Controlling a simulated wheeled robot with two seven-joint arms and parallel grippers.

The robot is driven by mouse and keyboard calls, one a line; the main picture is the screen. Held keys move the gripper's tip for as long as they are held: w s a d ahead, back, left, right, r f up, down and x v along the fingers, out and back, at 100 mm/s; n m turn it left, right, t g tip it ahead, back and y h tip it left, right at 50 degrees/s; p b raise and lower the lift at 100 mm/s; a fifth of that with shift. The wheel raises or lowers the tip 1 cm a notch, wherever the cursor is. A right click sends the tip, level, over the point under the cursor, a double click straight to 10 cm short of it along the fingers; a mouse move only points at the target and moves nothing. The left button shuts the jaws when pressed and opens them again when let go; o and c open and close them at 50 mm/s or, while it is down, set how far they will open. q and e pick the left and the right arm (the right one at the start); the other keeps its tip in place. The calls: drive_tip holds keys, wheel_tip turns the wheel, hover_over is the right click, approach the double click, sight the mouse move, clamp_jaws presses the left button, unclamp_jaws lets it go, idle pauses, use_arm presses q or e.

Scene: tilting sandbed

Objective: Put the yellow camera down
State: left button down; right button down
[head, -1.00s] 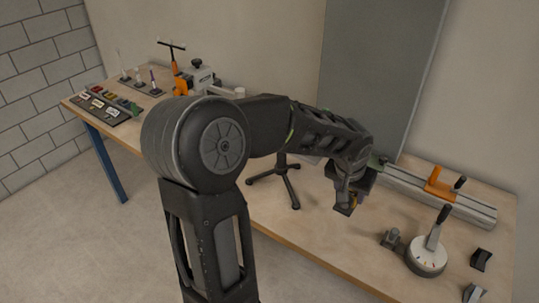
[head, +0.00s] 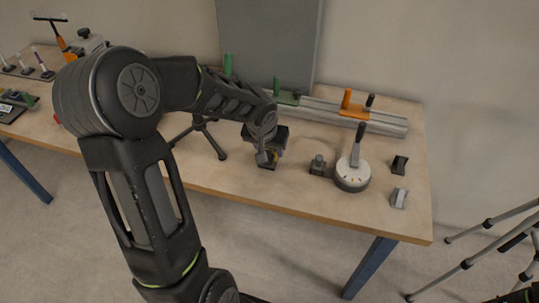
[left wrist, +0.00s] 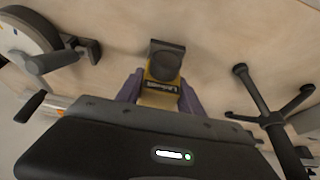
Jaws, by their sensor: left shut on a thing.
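The yellow camera (left wrist: 158,96) with a dark round front end is between the two purple-grey fingers of my left gripper (left wrist: 160,99) in the left wrist view. The gripper is shut on it. In the head view, my left gripper (head: 268,158) points down low over the front middle of the table (head: 310,206). Only small dark and yellow parts of the camera show there. I cannot tell whether the camera touches the wood. My right gripper is not in view.
A black tripod stand (head: 219,148) is left of the gripper. A small grey block (head: 318,166) and a round dial with a lever (head: 353,175) are to its right. A metal rail with an orange clamp (head: 354,106) lies behind. Bare wood lies between them.

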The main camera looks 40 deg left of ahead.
sight(270, 156)
use_arm(q)
drive_tip(key=shift+f, duration=1.45)
drive_tip(key=shift+f+b, duration=0.15)
drive_tip(key=shift+b, duration=0.15)
drive_tip(key=c, duration=0.7)
unclamp_jaws()
drive_tip(key=shift+c, duration=0.2)
drive_tip(key=shift+r, duration=0.35)
drive_tip(key=p+v, duration=0.1)
drive_tip(key=v, duration=1)
drive_tip(key=shift+r, duration=0.25)
drive_tip(key=shift+s+d, duration=0.1)
drive_tip(key=shift+s, duration=0.05)
